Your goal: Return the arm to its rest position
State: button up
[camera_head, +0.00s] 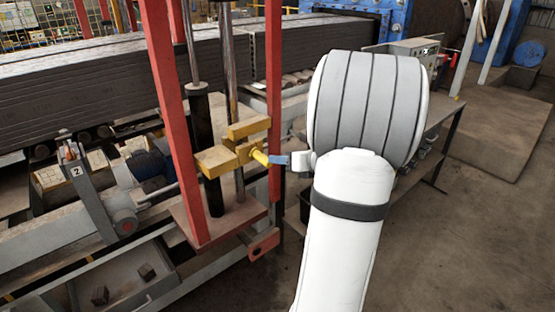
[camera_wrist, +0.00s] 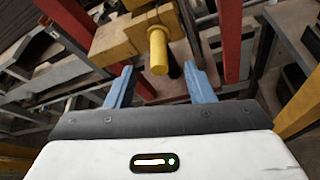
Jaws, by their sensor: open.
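My gripper (camera_wrist: 158,82) shows in the wrist view with its two blue fingers spread apart. A yellow cylindrical handle (camera_wrist: 158,50) sticks out between and just beyond the fingers, with a gap on each side. The handle joins a yellow block (camera_wrist: 118,38). In the head view, my white arm reaches up from the bottom, and one blue finger of my gripper (camera_head: 280,160) shows beside the tip of the yellow handle (camera_head: 260,157). The rest of my gripper is hidden behind the wrist.
Red posts (camera_head: 274,90) and a dark rod stand around the yellow block. A long dark brick stack (camera_head: 80,85) lies behind on a conveyor. A grey machine frame with a tray (camera_head: 125,280) is at lower left. The floor (camera_head: 470,230) at right is clear.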

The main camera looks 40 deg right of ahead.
dwell(0.5)
jog(key=s+a+n+g+y, duration=0.2)
jog(key=s+a+n+g, duration=0.15)
jog(key=a+n, duration=0.6)
jog(key=s+a+n+g+y, duration=0.15)
jog(key=a+n+g, duration=0.25)
jog(key=a+n, duration=0.55)
jog(key=s+a+n+g+h, duration=0.1)
jog(key=s+a+n+h, duration=0.2)
jog(key=s+n, duration=0.4)
jog(key=s+a+f+n+g+h, duration=0.1)
jog(key=s+a+n+g+h, duration=0.1)
jog(key=s+a+n, duration=0.4)
jog(key=shift+s+a+n+h, duration=0.15)
jog(key=shift+s+n+h, duration=0.35)
jog(key=shift+n, duration=2.3)
jog(key=shift+w, duration=0.15)
